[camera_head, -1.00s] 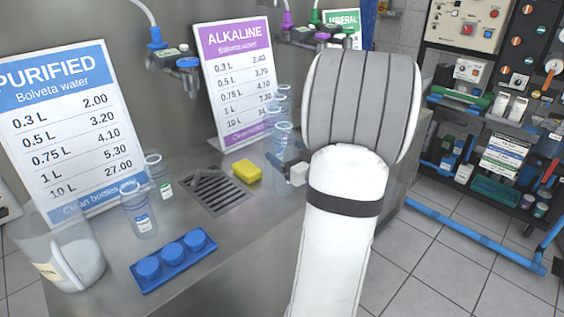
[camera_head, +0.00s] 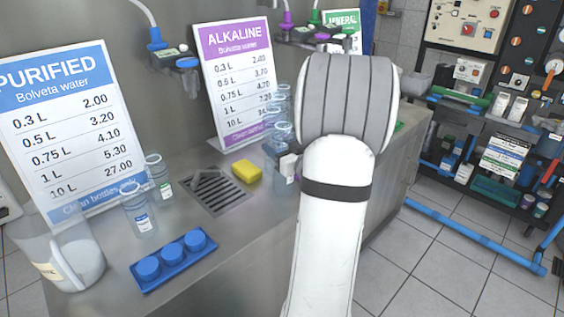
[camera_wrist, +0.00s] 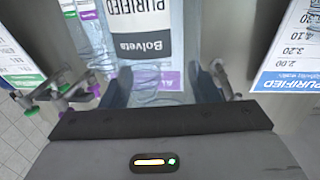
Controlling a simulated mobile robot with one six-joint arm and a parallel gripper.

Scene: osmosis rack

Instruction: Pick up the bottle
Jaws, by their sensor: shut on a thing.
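The clear bottle (camera_head: 282,134) stands upright on the steel counter, at the right end near the front edge, partly hidden by my arm. My gripper (camera_head: 286,160) is at its side, low on the body. In the wrist view, my gripper (camera_wrist: 165,88) has its dark fingers on either side of the clear bottle (camera_wrist: 152,78), which bears a purple label. The fingers are shut on it. I cannot tell whether its base touches the counter.
More clear bottles stand behind it. A yellow sponge (camera_head: 246,171) and a drain grate (camera_head: 214,193) lie to its left. Two small bottles (camera_head: 139,212), a blue tray with caps (camera_head: 174,261) and a large jug (camera_head: 68,262) are at the left. Price signs (camera_head: 238,85) stand behind.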

